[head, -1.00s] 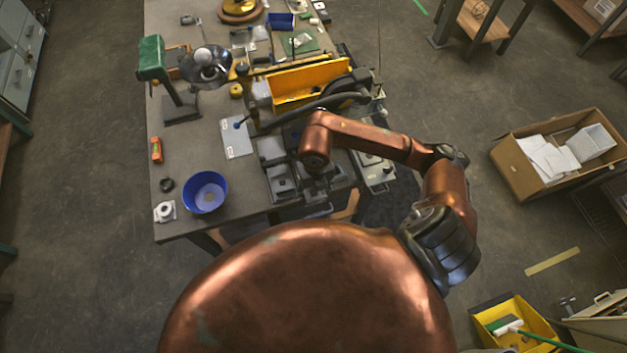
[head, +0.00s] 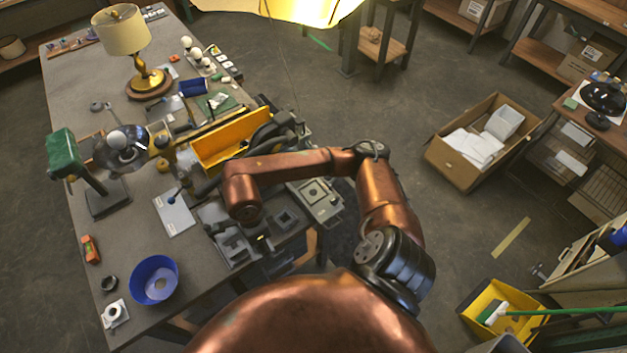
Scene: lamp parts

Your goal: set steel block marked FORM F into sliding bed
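Several grey metal blocks and fixtures lie at the table's near right edge. A flat pale grey fixture with a square centre (head: 316,196) is at the right edge. No FORM F marking is legible, and I cannot tell which piece is the sliding bed. My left arm and gripper are out of view.
A yellow bin (head: 230,140) and dark hoses stand behind my forearm. A blue bowl (head: 154,280), a white card (head: 173,213) and a green-headed stand (head: 62,150) are to the left. A lit lampshade (head: 285,8) hangs at the top.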

